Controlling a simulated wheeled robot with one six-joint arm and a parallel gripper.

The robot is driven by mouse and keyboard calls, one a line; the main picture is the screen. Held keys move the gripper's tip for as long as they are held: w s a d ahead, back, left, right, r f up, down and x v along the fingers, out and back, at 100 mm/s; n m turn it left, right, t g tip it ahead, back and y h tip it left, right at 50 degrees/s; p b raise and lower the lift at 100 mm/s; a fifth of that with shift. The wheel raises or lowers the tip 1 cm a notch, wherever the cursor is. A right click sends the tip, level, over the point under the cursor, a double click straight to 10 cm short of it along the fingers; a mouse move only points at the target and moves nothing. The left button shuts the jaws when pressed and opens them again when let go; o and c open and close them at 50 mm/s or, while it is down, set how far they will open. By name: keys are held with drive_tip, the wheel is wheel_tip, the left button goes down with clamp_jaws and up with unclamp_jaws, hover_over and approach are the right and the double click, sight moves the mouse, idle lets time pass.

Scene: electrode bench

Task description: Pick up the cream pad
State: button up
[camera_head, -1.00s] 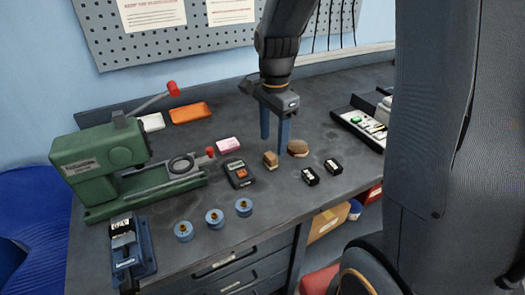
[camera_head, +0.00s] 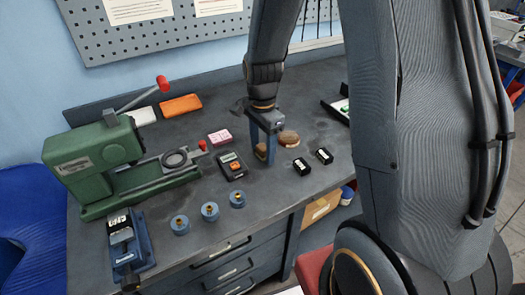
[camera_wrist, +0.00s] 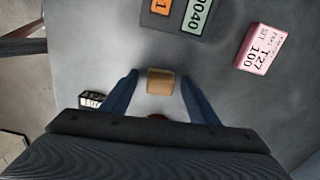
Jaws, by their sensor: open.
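The cream pad is a small tan block (camera_wrist: 160,84) between my fingertips in the wrist view, with a gap showing on both sides. In the head view the block (camera_head: 260,152) is partly hidden behind my fingers. My gripper (camera_wrist: 160,73) is open and straddles the block; nothing is held. My gripper also shows in the head view (camera_head: 264,155), pointing down, its tips low near the bench top. Whether the tips touch the bench I cannot tell.
A rounded brown piece (camera_head: 289,138) lies close right of my fingers. Two small black blocks (camera_head: 301,165) (camera_head: 324,156) lie further right. A meter (camera_head: 231,166) and a pink pack (camera_head: 219,137) lie left. A green press (camera_head: 97,160) and several blue discs (camera_head: 209,211) are farther left.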

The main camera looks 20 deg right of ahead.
sight(263, 147)
drive_tip(key=c, duration=1.1)
drive_tip(key=shift+r, duration=0.1)
drive_tip(key=shift+r+b, duration=1)
drive_tip(key=shift+r, duration=3.95)
drive_tip(key=o, duration=0.4)
drive_tip(key=c, duration=0.3)
